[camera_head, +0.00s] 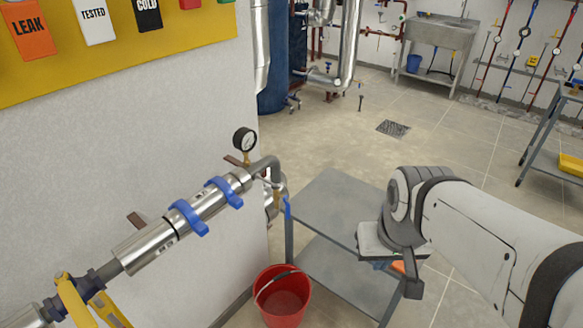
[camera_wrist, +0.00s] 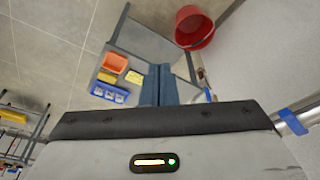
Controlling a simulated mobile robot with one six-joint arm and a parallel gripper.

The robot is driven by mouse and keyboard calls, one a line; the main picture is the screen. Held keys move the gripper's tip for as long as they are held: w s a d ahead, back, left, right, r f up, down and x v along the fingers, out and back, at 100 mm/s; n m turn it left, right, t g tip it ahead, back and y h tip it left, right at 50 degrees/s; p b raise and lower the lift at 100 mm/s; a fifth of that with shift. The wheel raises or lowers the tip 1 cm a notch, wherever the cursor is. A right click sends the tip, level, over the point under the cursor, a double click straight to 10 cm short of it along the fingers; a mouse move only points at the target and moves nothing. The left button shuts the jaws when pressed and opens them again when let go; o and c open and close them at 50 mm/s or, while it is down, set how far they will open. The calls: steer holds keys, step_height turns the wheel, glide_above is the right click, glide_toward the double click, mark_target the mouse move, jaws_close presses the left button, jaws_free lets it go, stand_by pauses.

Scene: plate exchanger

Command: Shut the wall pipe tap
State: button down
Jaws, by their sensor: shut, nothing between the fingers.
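The wall pipe tap (camera_head: 278,196) hangs at the bent-down end of the silver wall pipe, with a small blue lever (camera_head: 287,208) pointing down. In the wrist view a bit of blue, likely that lever (camera_wrist: 208,95), shows just right of my fingers, partly hidden by the gripper body. My gripper (camera_head: 412,288) is well to the right of the tap, above the grey trolley, touching nothing. In the wrist view my gripper (camera_wrist: 158,70) has its two blue-grey fingers together and empty.
The silver pipe (camera_head: 205,208) carries two blue clamp-like pieces and a pressure gauge (camera_head: 244,140). A red bucket (camera_head: 283,298) stands on the floor below the tap. The grey trolley (camera_head: 335,205) is between tap and gripper; an orange bin (camera_wrist: 116,63) shows there.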

steer(key=w+f+n+t+b, duration=0.4)
steer(key=w+f+n+b, duration=0.15)
steer(key=w+f, duration=0.5)
steer(key=n+t+y+b, duration=0.7)
steer(key=n+y+b, duration=0.5)
steer(key=n, duration=0.8)
glide_toward(287, 208)
steer(key=s+a+f, duration=0.3)
steer(key=s, duration=0.3)
steer(key=shift+s+d+f+h+b, duration=0.1)
steer(key=shift+d+f+h+b, duration=0.1)
steer(key=shift+h+b, duration=0.15)
steer(key=w+a, duration=0.3)
steer(key=w, duration=0.8)
steer(key=shift+a+t, duration=0.3)
steer(key=shift+a, duration=0.1)
